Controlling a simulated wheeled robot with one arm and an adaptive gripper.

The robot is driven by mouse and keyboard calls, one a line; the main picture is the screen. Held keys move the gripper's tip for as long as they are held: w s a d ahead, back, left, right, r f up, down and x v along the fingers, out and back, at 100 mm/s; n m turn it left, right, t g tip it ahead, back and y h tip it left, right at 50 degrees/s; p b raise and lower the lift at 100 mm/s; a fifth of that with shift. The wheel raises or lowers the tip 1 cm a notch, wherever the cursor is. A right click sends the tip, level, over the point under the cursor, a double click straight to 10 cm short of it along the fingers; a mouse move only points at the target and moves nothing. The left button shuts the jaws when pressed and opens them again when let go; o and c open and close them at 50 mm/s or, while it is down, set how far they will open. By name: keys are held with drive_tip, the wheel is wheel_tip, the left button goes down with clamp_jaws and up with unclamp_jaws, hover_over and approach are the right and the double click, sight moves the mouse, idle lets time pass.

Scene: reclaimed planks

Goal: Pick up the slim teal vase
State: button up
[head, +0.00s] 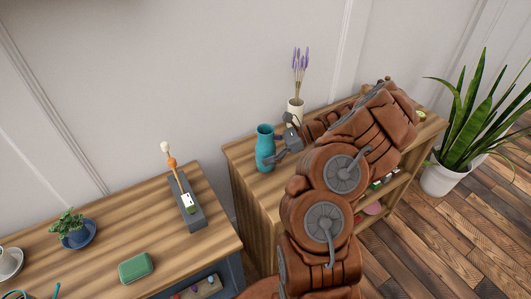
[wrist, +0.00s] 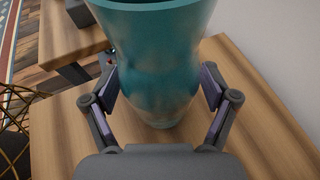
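The slim teal vase (head: 265,148) stands upright near the left end of the wooden shelf unit's top. In the wrist view the vase (wrist: 158,60) fills the upper middle, its rim cut off by the top edge and its narrow foot on the wood. My gripper (wrist: 160,88) is open, with one finger on each side of the vase's body, very close to it; whether the pads touch is hard to tell. In the head view my gripper (head: 279,157) reaches the vase from its right, and my arm hides part of the shelf top.
A cream vase with lavender (head: 297,105) stands behind my gripper. A lower wooden table (head: 130,225) at left holds a potted succulent (head: 72,229), a green box (head: 136,267) and a grey holder (head: 188,206). A large potted plant (head: 440,180) stands right. A wall runs behind.

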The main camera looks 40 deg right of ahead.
drive_tip(key=c, duration=1.2)
drive_tip(key=shift+r, duration=0.15)
